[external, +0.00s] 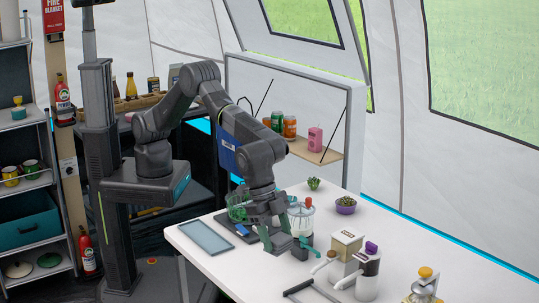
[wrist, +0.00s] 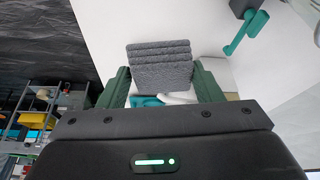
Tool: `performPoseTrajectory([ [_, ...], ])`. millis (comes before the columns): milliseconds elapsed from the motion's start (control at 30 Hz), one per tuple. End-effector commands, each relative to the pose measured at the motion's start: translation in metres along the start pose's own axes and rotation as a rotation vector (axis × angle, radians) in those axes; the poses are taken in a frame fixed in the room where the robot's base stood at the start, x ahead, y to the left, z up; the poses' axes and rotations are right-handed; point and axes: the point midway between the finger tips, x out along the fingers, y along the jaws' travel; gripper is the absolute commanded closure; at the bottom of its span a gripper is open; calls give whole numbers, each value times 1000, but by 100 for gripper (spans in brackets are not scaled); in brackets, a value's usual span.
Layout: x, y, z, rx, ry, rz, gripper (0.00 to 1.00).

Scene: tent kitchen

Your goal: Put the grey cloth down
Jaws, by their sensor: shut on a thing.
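The grey cloth (wrist: 160,62) shows in the wrist view as a folded, layered, textured stack between my green fingers. My gripper (wrist: 160,72) is shut on it, one finger at each side. In the external view my gripper (external: 289,243) is low over the near part of the white table (external: 215,270), to the right of the dark rack. I cannot tell whether the cloth touches the table.
A blue-grey tray (external: 206,236) lies at the table's left. A white container (external: 300,216) stands behind my gripper. A cream box (external: 346,244), a white jug (external: 368,274) and a yellow-topped device (external: 424,286) stand to the right. The table's front left is clear.

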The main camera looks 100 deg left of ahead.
Motion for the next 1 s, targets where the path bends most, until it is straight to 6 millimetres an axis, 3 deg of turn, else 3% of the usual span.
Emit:
performPoseTrajectory([
  [133,-16,2,16,20,-2,9,62],
  [267,-30,4,44,47,-3,20,62],
  [800,-91,2,187,153,-1,63,62],
  [1000,-100,-1,214,168,0,69,62],
])
